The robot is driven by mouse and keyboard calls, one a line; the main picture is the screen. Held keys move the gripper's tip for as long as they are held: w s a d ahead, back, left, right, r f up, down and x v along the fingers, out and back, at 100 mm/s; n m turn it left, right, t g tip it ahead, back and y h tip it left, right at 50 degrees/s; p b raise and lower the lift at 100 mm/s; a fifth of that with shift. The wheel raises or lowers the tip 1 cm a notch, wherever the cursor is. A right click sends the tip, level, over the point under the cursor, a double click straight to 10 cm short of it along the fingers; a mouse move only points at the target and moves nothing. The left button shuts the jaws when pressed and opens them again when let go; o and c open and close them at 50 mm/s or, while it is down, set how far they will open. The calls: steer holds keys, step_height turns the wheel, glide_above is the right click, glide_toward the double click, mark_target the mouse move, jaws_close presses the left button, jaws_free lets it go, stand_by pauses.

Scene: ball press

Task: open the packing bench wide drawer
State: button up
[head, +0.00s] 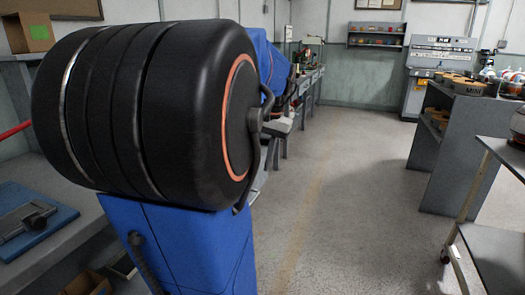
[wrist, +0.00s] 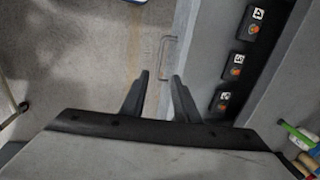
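In the wrist view my gripper (wrist: 157,82) has its two dark fingers apart, with nothing between the tips. A thin wire-like pull handle (wrist: 165,55) stands out from the front edge of a grey bench (wrist: 197,40), just beyond the fingertips. The handle shows a little above the gap between the fingers, and I see no contact. The drawer front is seen nearly edge-on, so I cannot tell its outline or how far out it stands. My gripper is not visible in the head view.
Several black items with orange marks (wrist: 238,65) sit along the bench. Coloured cylindrical things (wrist: 298,135) lie at lower right. Open floor (wrist: 70,40) spreads left of the bench. In the head view, a grey shelf unit (head: 455,150) and a cart (head: 490,195) stand right.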

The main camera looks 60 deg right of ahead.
steer(key=r, duration=0.3)
steer(key=shift+s+r, duration=0.1)
steer(key=shift+s, duration=0.2)
stand_by(0.4)
steer(key=w+a+f+n+h, duration=0.1)
steer(key=w+a+f+n, duration=0.25)
steer(key=w+a, duration=0.45)
steer(key=w+a+f+n, duration=0.2)
steer(key=w+a+n, duration=0.2)
steer(key=a, duration=0.7)
steer(key=s+a+f+n+t, duration=0.1)
steer(key=a+f+n, duration=0.3)
steer(key=a, duration=0.5)
steer(key=s+a+f+n+t, duration=0.1)
steer(key=a+f+n, duration=0.4)
steer(key=a, duration=0.5)
steer(key=shift+s+t+y, duration=0.3)
steer(key=shift+s+y, duration=0.1)
steer(key=shift+s, duration=0.15)
